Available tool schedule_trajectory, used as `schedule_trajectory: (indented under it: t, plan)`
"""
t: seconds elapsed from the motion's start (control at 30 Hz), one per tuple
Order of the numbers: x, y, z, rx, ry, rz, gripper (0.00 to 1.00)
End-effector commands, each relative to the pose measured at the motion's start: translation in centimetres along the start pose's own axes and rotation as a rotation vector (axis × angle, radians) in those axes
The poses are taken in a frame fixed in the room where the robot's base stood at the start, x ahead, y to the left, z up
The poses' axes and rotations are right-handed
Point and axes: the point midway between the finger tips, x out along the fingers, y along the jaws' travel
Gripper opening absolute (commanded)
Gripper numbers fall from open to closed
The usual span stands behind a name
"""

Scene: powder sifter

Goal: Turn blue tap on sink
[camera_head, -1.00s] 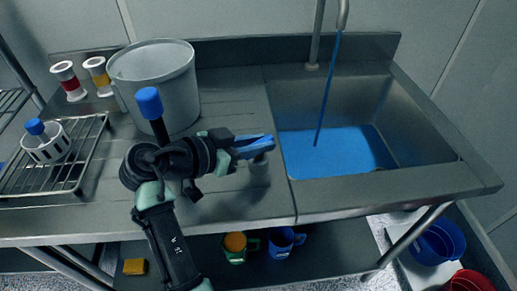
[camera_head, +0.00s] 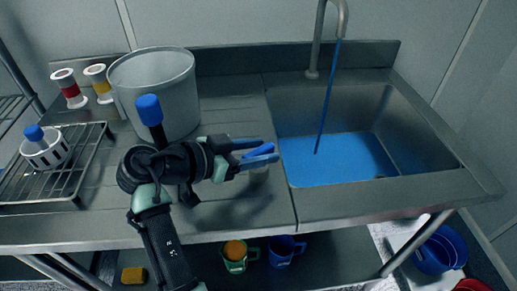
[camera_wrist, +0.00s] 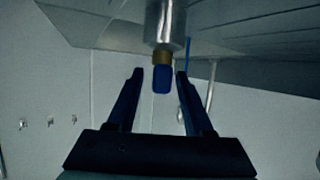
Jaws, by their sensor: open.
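The blue tap handle (camera_head: 258,153) stands over the counter just left of the sink, atop a short grey metal post (camera_head: 260,168). In the wrist view the blue handle (camera_wrist: 162,78) sits on a brass collar and metal cylinder. My gripper (camera_head: 262,150) is open, with one finger on each side of the handle; it also shows in the wrist view (camera_wrist: 159,72), where gaps separate both fingers from the handle. The sink (camera_head: 440,172) holds blue liquid (camera_head: 335,158). A blue stream (camera_head: 325,100) falls into it from the curved metal spout (camera_head: 317,40).
A large grey pot (camera_head: 165,95) stands on the counter behind my arm. Two jars (camera_head: 68,88) (camera_head: 101,82) stand left of it. A wire rack (camera_head: 75,185) bears a white slotted container (camera_head: 47,153). Green (camera_head: 236,263) and blue (camera_head: 281,250) mugs sit below the counter.

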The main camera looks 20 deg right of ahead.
Motion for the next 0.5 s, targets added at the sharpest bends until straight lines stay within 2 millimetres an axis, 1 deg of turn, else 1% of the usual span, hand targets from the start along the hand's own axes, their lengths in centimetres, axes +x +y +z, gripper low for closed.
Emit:
schedule_trajectory:
  t: [0.13,0.23,0.37,0.5]
  plan:
    - [-0.3,0.0,0.0,0.000,0.001,-0.001,0.51]
    - [-1.3,-0.1,0.0,0.000,0.002,-0.004,0.51]
    - [-3.8,-0.1,0.0,0.001,0.001,-0.006,0.51]
    - [-7.1,-0.1,0.0,0.001,0.001,-0.006,0.51]
